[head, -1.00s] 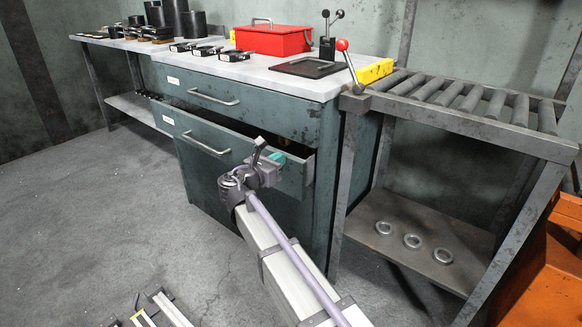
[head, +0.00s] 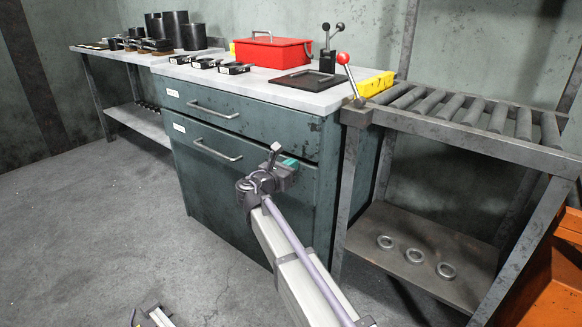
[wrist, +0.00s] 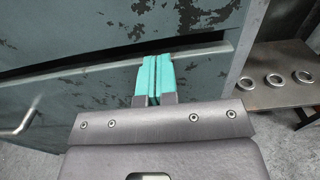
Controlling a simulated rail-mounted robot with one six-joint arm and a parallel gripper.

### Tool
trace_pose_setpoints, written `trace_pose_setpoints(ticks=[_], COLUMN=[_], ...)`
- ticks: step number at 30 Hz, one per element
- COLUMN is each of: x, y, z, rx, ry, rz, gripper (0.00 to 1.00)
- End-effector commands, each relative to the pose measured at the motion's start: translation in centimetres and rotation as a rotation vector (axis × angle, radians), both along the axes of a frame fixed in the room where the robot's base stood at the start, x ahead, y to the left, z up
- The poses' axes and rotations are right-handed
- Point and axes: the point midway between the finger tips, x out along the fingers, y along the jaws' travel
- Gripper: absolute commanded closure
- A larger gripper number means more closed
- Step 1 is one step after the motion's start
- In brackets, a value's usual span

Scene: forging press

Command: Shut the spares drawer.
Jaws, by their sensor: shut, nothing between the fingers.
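The lower drawer (head: 205,165) of the green-grey cabinet looks nearly flush with the cabinet front in the head view. Its label is too small to read. In the wrist view the drawer front (wrist: 95,95) has a pale top edge with a narrow dark strip above it, so it may stand slightly out. Its bar handle (head: 217,150) is left of my gripper. My gripper (head: 290,161) is shut and empty, its teal fingers together at the right part of the drawer front. In the wrist view the fingertips (wrist: 157,62) overlap the top edge; contact looks likely.
The upper drawer (head: 240,125) is shut above. A red box (head: 272,53) and black fixtures stand on the worktop. A roller conveyor (head: 460,112) stands to the right, with rings (head: 414,256) on its lower shelf.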

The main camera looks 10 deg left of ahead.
Motion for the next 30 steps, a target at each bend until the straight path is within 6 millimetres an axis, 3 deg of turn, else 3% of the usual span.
trace_pose_setpoints(ticks=[2,5,12,18,26,29,30], x=[0.1,-1.5,-7.7,-11.2,-11.9,-12.2,-12.7], y=[0.2,0.8,4.0,6.1,6.6,6.2,5.7], z=[0.3,0.3,0.2,0.1,0.1,-0.7,-1.8], rx=[-0.007,-0.006,-0.003,-0.002,0.026,0.198,0.337], ry=[-0.004,-0.004,-0.003,-0.003,-0.019,-0.070,-0.078], rz=[0.002,-0.001,-0.004,-0.006,-0.008,-0.031,-0.058], gripper=[1.00,1.00,1.00,1.00,1.00,1.00,1.00])
